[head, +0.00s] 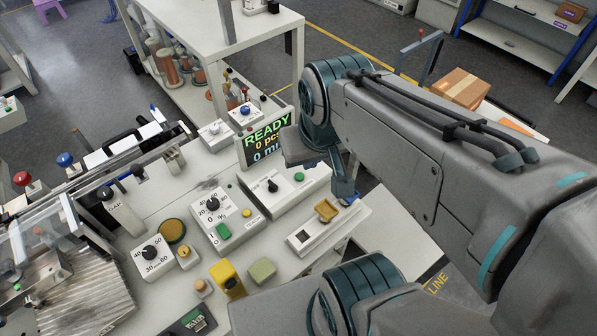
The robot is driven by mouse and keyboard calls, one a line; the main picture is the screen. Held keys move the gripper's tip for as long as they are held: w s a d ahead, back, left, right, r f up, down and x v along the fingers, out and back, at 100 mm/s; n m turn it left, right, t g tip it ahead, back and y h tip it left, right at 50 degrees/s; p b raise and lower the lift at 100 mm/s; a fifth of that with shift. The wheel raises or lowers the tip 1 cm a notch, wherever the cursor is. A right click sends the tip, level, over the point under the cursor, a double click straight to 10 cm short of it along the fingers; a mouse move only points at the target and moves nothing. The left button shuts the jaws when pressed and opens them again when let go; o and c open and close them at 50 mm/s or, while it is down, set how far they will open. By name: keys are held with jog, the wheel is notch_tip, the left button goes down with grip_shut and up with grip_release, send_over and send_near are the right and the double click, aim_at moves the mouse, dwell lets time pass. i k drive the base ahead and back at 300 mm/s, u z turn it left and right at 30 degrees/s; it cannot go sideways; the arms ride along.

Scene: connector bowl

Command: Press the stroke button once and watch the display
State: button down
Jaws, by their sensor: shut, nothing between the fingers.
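The display (264,138) stands upright at the back of the bench, with green "READY" and a yellow line "0 pcs". A further line below starts with "0 m", its right end hidden by my arm. My gripper (346,187) appears shut and empty, just right of the display, over the bench's rear right part. No label that reads "stroke" can be made out.
A dial box (209,214), a black-knob box (288,187) and a white slotted fixture (305,240) crowd the bench. A yellow block (226,278) and a green block (262,271) lie in front. Left is a clear-covered machine (35,240). A cardboard box (462,88) sits behind.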

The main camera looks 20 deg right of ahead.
aim_at(300, 177)
jog(key=u, duration=0.55)
jog(key=k, duration=1.25)
jog(key=z, duration=0.3)
jog(key=i, duration=0.85)
jog(key=z, duration=0.15)
